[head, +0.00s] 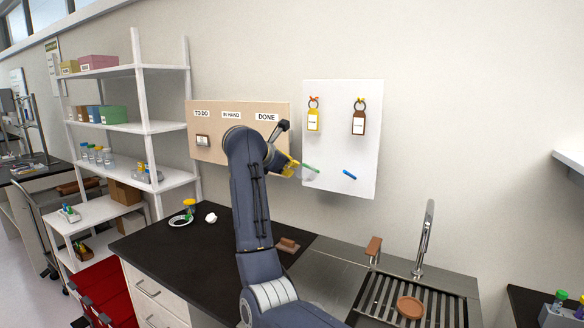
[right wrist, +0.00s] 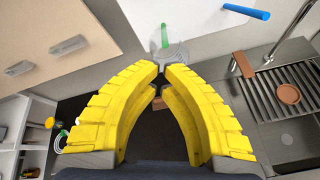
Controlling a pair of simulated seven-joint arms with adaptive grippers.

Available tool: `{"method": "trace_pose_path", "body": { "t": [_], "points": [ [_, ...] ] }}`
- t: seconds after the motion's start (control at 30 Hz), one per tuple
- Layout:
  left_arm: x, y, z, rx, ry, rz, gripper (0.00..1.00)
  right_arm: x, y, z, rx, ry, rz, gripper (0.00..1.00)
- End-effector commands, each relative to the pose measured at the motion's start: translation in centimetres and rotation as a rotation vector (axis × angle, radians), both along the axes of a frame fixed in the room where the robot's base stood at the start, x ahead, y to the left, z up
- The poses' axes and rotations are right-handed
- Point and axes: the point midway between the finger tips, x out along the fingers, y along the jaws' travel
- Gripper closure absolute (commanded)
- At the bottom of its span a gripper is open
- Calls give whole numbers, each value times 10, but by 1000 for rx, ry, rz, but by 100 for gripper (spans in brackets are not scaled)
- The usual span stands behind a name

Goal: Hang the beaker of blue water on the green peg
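The beaker (head: 309,175) is a small, clear grey shape at the pegboard's lower left; I cannot make out blue water in it. It also shows just beyond the fingertips in the right wrist view (right wrist: 172,53). The green peg (head: 311,168) sticks out of the white board and overlaps the beaker in both views (right wrist: 150,47). I cannot tell whether the peg passes through its handle. My right gripper (head: 297,165) has yellow fingers nearly together (right wrist: 161,69), apparently shut on the beaker's near side; the grip itself is hidden. My left gripper is not in view.
Below are the black counter (head: 150,247), a sink rack (head: 385,298) and a tall faucet (head: 427,235).

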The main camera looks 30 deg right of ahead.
Motion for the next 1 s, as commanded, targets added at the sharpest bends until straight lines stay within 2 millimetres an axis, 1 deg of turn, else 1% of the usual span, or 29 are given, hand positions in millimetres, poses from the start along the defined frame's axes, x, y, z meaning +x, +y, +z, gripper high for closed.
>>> {"method": "trace_pose_path", "body": {
  "t": [0.03, 0.3, 0.5, 0.7, 1.0],
  "points": [
    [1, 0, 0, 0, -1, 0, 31, -3, 7, 4, 1, -3, 2, 100],
    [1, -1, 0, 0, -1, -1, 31, -22, 44, 24, 2, -4, 3, 100],
    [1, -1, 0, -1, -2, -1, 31, -35, 67, 36, 1, -2, 2, 100],
    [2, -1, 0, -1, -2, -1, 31, -42, 79, 44, 0, -1, 2, 100],
    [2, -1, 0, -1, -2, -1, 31, -44, 83, 46, -1, 0, 0, 100]
  ]
}}
